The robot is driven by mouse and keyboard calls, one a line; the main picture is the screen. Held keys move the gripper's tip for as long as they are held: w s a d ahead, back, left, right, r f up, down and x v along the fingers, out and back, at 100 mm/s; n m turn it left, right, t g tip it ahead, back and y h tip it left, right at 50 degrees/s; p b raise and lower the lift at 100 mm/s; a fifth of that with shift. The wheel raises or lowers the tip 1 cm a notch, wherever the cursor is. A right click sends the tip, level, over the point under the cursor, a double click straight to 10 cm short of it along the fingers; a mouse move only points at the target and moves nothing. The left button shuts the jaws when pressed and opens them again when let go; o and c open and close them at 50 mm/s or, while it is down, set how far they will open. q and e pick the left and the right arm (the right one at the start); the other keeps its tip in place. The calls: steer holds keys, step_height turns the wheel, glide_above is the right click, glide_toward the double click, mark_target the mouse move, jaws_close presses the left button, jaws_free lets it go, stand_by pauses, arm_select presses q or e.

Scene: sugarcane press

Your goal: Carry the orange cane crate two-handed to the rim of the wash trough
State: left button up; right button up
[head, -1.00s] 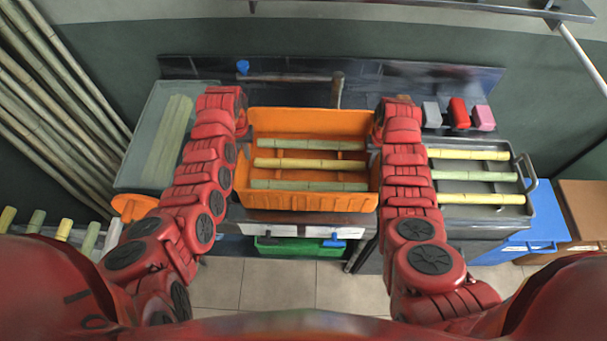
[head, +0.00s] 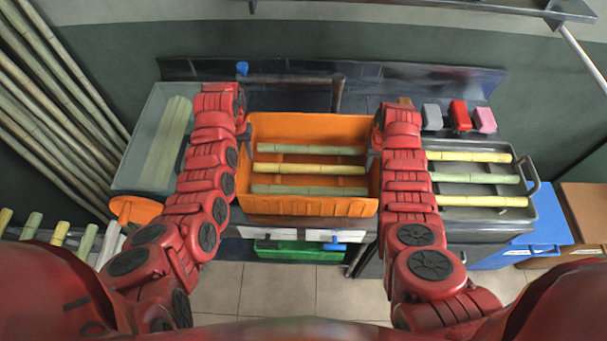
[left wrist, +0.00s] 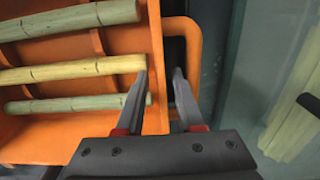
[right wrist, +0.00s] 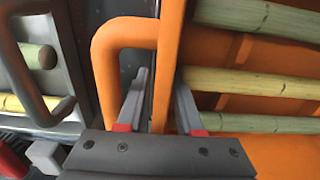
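The orange cane crate (head: 315,208) is level at the centre of the head view, with several canes lying across it. My left gripper (head: 243,142) is at its left end wall and my right gripper (head: 376,145) at its right end wall. In the left wrist view the left fingers (left wrist: 160,85) straddle the wall, one inside and one between wall and handle. The right fingers (right wrist: 162,85) do the same.
A grey tray (head: 475,214) with canes is right of the crate. A tap (head: 338,92) stands behind the crate. A green bin (head: 298,250) is below the counter. Long canes (head: 60,90) lean at the left wall.

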arm_select(q)
step_height(320, 180, up, 5)
steer(key=shift+f, duration=0.1)
arm_select(e)
step_height(320, 180, up, 12)
stand_by(0.5)
